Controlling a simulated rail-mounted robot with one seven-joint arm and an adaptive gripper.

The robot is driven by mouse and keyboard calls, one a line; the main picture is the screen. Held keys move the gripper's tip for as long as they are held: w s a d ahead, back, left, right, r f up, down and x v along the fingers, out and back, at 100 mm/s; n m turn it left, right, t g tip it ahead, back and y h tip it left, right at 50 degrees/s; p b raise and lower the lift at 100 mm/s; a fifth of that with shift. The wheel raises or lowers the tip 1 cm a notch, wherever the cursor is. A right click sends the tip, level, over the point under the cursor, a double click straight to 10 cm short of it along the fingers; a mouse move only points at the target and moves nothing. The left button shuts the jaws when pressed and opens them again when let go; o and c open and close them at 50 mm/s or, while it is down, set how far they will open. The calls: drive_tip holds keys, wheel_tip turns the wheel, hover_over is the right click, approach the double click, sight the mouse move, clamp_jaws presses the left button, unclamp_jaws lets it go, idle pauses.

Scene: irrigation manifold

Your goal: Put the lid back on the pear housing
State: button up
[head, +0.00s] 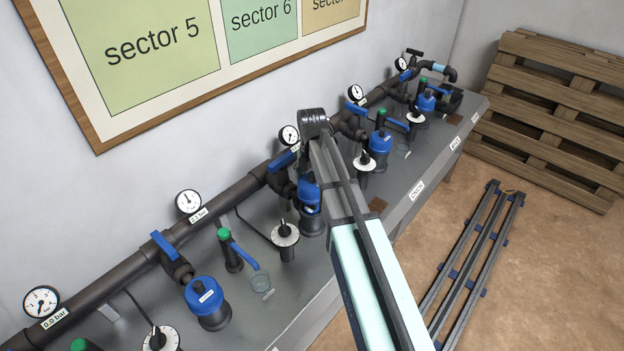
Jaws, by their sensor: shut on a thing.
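My arm reaches up from the bottom right, and its dark wrist joint is over the bench. My gripper (306,172) points down there, mostly hidden behind my forearm. It appears shut on a blue lid (309,188), directly over a dark housing body (313,225). My forearm hides the right side of the lid. I cannot tell whether the lid touches the body or is slightly above it. The bench labels are too small to read surely, so I cannot confirm that this is the pear housing.
Blue-topped housings stand at the near left (207,301) and farther right (380,145). A dark pipe (117,276) with gauges runs along the wall. Dial units and green-capped parts crowd the grey bench (312,290). Pallets (553,95) and metal rails (478,245) are on the right.

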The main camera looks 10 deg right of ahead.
drive_tip(key=shift+f+b, duration=1.3)
drive_tip(key=shift+f, duration=1.85)
drive_tip(key=shift+f+p, duration=0.15)
drive_tip(key=shift+p, duration=0.25)
idle(0.6)
drive_tip(key=o, duration=0.9)
drive_tip(key=shift+c, duration=0.2)
drive_tip(key=shift+r+p, duration=2.9)
drive_tip(key=shift+r, duration=1.75)
